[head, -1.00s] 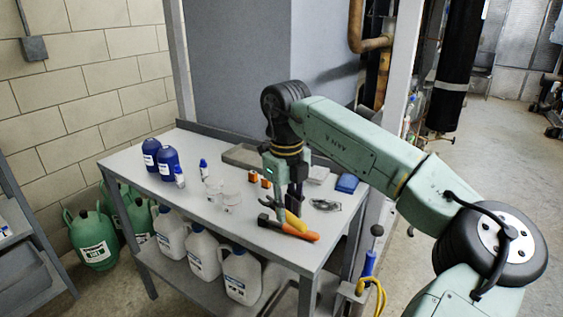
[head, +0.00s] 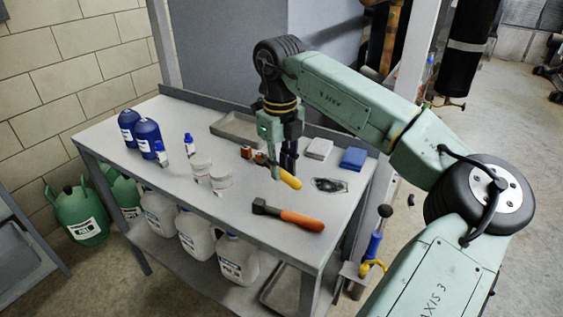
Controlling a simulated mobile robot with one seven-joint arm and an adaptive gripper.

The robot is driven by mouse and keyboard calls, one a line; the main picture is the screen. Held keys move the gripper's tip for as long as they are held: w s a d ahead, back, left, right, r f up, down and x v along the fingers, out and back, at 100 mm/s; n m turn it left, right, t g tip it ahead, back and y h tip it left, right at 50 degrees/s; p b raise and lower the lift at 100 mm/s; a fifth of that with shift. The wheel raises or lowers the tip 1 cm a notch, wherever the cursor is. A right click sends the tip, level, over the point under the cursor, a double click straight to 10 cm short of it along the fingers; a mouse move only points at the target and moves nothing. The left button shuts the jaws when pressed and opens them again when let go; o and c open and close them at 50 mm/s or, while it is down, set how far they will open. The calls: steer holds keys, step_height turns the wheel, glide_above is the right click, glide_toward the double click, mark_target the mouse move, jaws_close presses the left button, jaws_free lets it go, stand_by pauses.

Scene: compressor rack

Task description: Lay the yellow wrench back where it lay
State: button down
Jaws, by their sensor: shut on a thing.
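The yellow wrench (head: 290,179) is at my gripper (head: 284,168), over the middle of the grey workbench top (head: 215,240). My gripper points down and is shut on the wrench. The yellow part sticks out toward the lower right of the fingers; the rest is largely hidden behind them. I cannot tell whether the wrench touches the bench top or is just above it.
A hammer with an orange handle (head: 302,220) lies in front of the wrench. The bench front left is clear.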

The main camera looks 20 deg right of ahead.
mark_target(300, 212)
steer(key=shift+f+b, duration=1.95)
steer(key=shift+f, duration=1.2)
steer(key=shift+s+d+b, duration=0.3)
steer(key=shift+s+d, duration=0.05)
steer(key=shift+s, duration=0.6)
steer(key=shift+s+d+b, duration=0.3)
steer(key=shift+s+d, duration=0.05)
steer(key=shift+s, duration=0.6)
steer(key=shift+s+d+b, duration=0.3)
steer(key=shift+s+d, duration=0.05)
steer(key=shift+s, duration=0.6)
steer(key=c, duration=1.4)
jaws_free()
